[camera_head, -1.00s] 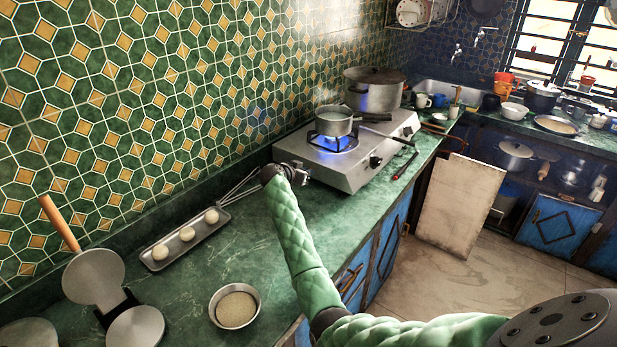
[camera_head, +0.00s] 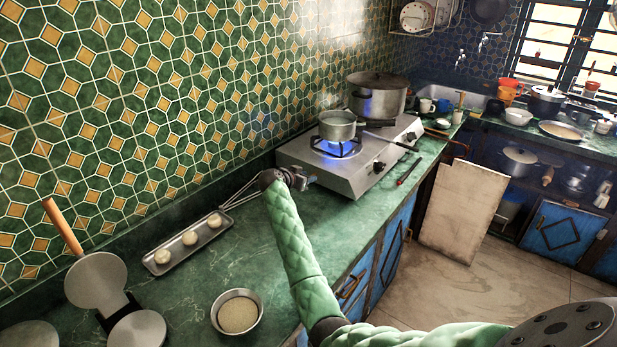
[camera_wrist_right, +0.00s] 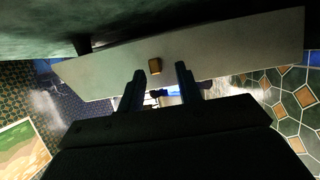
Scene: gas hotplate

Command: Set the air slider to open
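The gas hotplate (camera_head: 330,172) is a silver box on the green counter, with a blue flame under a small saucepan (camera_head: 337,126). In the right wrist view its plain grey side panel (camera_wrist_right: 220,50) spans the picture. A small brown-gold knob (camera_wrist_right: 155,66), apparently the air slider, sticks out of that panel. My right gripper (camera_head: 300,179) is at the hotplate's near left end. In the wrist view its two dark fingers (camera_wrist_right: 158,78) are apart, with the knob in line with the gap; I cannot tell if they touch it. My left gripper is not in view.
A large pot (camera_head: 378,95) stands on the back of the hotplate. A tray (camera_head: 165,262) with dough balls, a bowl (camera_head: 237,312) and a wooden-handled press (camera_head: 97,280) are on the counter at left. The tiled wall runs behind. Counter between bowl and hotplate is mostly clear.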

